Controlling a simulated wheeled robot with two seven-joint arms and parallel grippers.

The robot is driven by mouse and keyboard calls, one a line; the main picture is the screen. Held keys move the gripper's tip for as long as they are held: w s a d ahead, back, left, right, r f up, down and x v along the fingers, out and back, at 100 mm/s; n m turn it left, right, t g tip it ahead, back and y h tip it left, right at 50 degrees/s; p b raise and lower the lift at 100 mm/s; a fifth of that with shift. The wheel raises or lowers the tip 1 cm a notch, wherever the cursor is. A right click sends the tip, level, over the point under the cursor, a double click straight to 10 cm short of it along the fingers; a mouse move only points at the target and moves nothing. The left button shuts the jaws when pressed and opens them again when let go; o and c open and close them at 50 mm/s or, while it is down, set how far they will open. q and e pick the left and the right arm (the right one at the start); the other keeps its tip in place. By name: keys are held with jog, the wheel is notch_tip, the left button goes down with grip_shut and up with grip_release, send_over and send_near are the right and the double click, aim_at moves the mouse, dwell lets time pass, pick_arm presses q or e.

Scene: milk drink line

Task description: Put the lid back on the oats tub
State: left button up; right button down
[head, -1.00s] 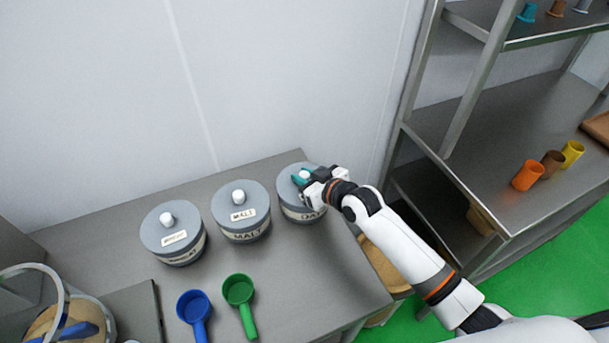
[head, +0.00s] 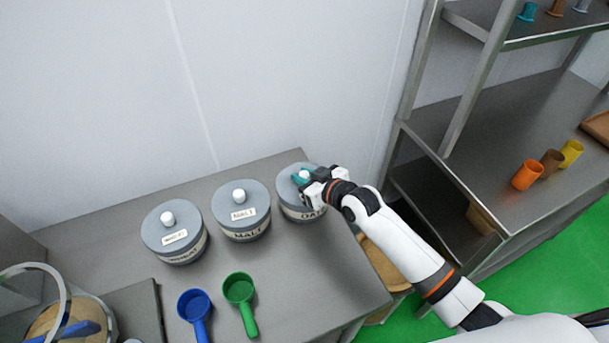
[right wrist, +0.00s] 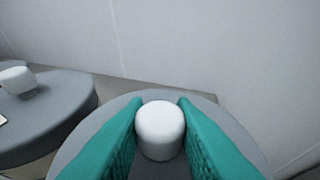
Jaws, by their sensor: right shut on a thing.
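The oats tub (head: 300,214) stands at the right end of a row of tubs on the steel table, its label partly covered by my right gripper. Its grey lid (head: 287,184) sits on top of the tub and looks level. My right gripper (head: 303,177) is at the lid, its teal fingers on either side of the white knob. In the right wrist view the fingers are shut on the white knob (right wrist: 160,130), with the grey lid (right wrist: 98,125) below it. Whether the lid is fully seated is hard to tell. My left gripper is not in view.
The malt tub (head: 246,232) and another lidded tub (head: 182,255) stand to the left. A blue scoop (head: 195,306) and a green scoop (head: 239,290) lie in front. A wall is behind; a steel shelf with cups (head: 528,174) is at right.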

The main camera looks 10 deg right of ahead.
jog(key=c, duration=0.6)
grip_release()
jog(key=shift+c, duration=0.2)
jog(key=shift+r, duration=0.15)
jog(key=shift+r+p, duration=3.4)
jog(key=shift+p, duration=0.1)
grip_shut()
